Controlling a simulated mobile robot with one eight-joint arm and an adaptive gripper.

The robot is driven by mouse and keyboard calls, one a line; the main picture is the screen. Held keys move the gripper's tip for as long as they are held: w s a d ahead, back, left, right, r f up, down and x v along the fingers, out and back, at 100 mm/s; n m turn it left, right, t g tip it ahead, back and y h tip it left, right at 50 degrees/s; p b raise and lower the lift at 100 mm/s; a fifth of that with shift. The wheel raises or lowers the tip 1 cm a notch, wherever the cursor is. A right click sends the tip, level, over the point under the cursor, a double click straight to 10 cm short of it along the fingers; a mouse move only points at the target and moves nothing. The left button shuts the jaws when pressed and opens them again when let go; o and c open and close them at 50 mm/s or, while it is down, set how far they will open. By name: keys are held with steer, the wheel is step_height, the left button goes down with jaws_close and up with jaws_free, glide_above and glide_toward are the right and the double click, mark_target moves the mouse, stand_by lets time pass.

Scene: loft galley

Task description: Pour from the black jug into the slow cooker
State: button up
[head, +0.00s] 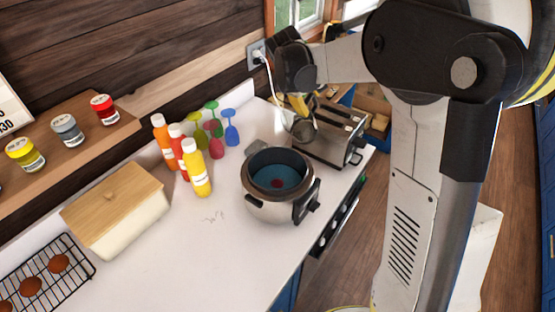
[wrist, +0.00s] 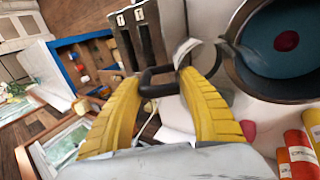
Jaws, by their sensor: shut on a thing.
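The slow cooker (head: 268,207) stands on the white counter, silver with a dark rim and side handles. It is open; blue contents with a red spot show inside. In the wrist view its dark rim (wrist: 240,72) is at the upper right. My gripper (head: 297,103) is behind and slightly right of the cooker, above the counter. In the wrist view its yellow fingers (wrist: 165,88) are closed around the jug's black handle (wrist: 158,74). The jug's body (head: 303,131) looks greyish and small in the head view, beside the toaster. Its contents and exact tilt are unclear.
A toaster (head: 330,140) stands right of the jug, close to the cooker. Several bottles, including a yellow one (head: 197,172), and coloured utensils (head: 231,130) stand left of the cooker. A wooden-lidded box (head: 130,225) is farther left. The counter in front of the cooker is clear.

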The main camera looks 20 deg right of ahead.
mark_target(315, 105)
steer(key=w+d+f+g+y, duration=0.1)
steer(key=w+d+f+y, duration=0.1)
steer(key=shift+d+f+g, duration=0.1)
steer(key=shift+d+g, duration=0.3)
steer(key=shift+w+d+f+g+y+p, duration=0.3)
steer(key=shift+w+d+f+g+y, duration=0.15)
steer(key=shift+w+d+g+y, duration=0.4)
steer(key=shift+s+d+f+y, duration=0.1)
steer(key=shift+d+f+y, duration=0.1)
steer(key=shift+y, duration=0.45)
